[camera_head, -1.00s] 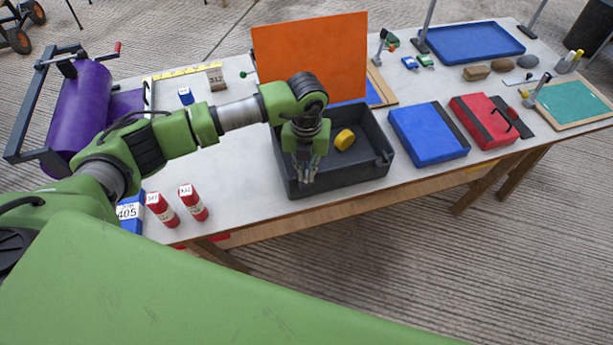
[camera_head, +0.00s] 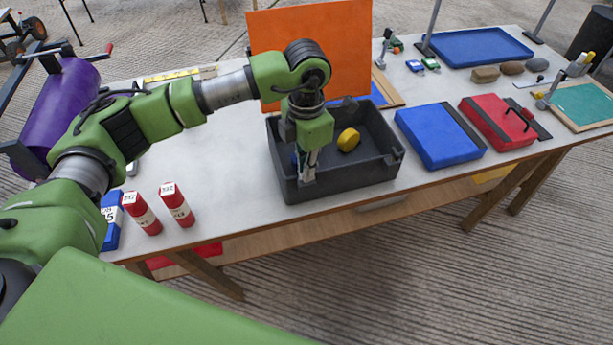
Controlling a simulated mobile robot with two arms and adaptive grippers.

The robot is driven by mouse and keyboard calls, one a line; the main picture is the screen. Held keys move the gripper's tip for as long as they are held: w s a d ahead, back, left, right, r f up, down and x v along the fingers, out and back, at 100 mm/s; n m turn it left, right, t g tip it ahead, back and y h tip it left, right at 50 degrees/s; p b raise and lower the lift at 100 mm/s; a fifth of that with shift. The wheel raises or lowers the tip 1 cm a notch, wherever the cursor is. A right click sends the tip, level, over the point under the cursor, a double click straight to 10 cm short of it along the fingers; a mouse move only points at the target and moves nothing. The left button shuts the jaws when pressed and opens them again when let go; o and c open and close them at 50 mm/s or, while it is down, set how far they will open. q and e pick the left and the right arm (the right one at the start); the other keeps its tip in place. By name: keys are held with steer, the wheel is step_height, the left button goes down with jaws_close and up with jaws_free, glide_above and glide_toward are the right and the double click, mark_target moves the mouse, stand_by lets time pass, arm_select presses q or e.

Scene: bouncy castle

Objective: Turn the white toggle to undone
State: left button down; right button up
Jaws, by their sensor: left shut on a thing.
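My left gripper (camera_head: 308,166) reaches down at the left front of the dark grey bin (camera_head: 345,181). Its fingers are close together on a thing I cannot make out, with the gripper hiding it. A bit of blue shows beside the fingers. I cannot pick out the white toggle in this view; it may be hidden or too small to tell. My right gripper is not in view.
A yellow round piece (camera_head: 348,139) lies in the bin. An orange panel (camera_head: 310,50) stands behind it. A blue case (camera_head: 438,135) and a red case (camera_head: 498,120) lie to the right. Red cans (camera_head: 176,204) stand at the front left. Bare tabletop (camera_head: 215,160) lies left of the bin.

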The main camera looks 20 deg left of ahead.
arm_select(q)
steer(key=shift+w+m+b, duration=0.1)
steer(key=shift+m+b, duration=1.1)
steer(key=shift+m, duration=0.1)
steer(key=shift+r, duration=0.1)
steer(key=c, duration=2.2)
jaws_free()
step_height(320, 180, up, 12)
